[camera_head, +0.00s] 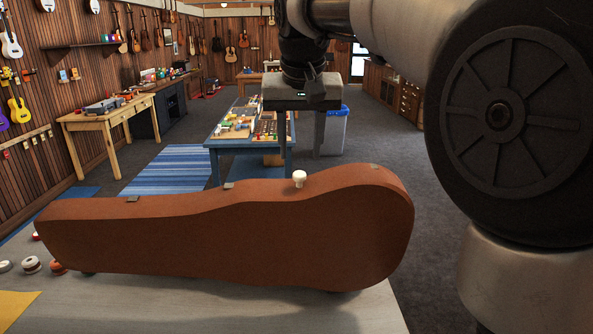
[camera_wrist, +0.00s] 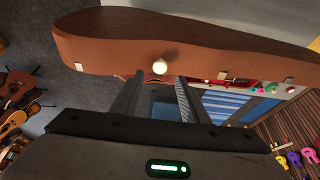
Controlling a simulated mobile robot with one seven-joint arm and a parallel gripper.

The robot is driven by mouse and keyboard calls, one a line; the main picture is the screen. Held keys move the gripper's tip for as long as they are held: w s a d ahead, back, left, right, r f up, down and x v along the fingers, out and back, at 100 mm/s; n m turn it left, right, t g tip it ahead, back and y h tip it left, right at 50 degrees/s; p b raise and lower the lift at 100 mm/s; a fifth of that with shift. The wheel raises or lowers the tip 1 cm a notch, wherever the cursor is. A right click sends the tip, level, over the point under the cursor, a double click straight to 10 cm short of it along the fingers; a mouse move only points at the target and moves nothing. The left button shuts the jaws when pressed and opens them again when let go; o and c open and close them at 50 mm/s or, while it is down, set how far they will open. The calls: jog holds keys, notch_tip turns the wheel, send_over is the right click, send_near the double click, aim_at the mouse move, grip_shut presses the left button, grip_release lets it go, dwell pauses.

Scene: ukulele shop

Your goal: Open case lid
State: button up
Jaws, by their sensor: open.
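A brown ukulele case (camera_head: 230,235) stands on its long side on the pale table, its wide end to the right. It also shows across the top of the wrist view (camera_wrist: 220,52). A white knob (camera_head: 299,178) sticks up from its upper edge, and the same knob is in the wrist view (camera_wrist: 160,67). Small metal latches (camera_head: 229,185) sit along that edge. The lid looks closed. My gripper (camera_head: 300,155) is open and empty, pointing down above and beyond the case. In the wrist view the knob lies just past the gap between the fingertips (camera_wrist: 156,78), apart from them.
The pale table (camera_head: 190,310) holds the case, with small round items (camera_head: 31,265) and a yellow sheet (camera_head: 15,307) at its left. A blue table (camera_head: 250,140) with small goods and a blue-lined bin (camera_head: 333,130) stand behind. Grey floor lies open at right.

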aim_at(300, 173)
jog(key=x, duration=0.6)
jog(key=shift+w+f, duration=0.2)
jog(key=shift+f, duration=0.05)
grip_shut()
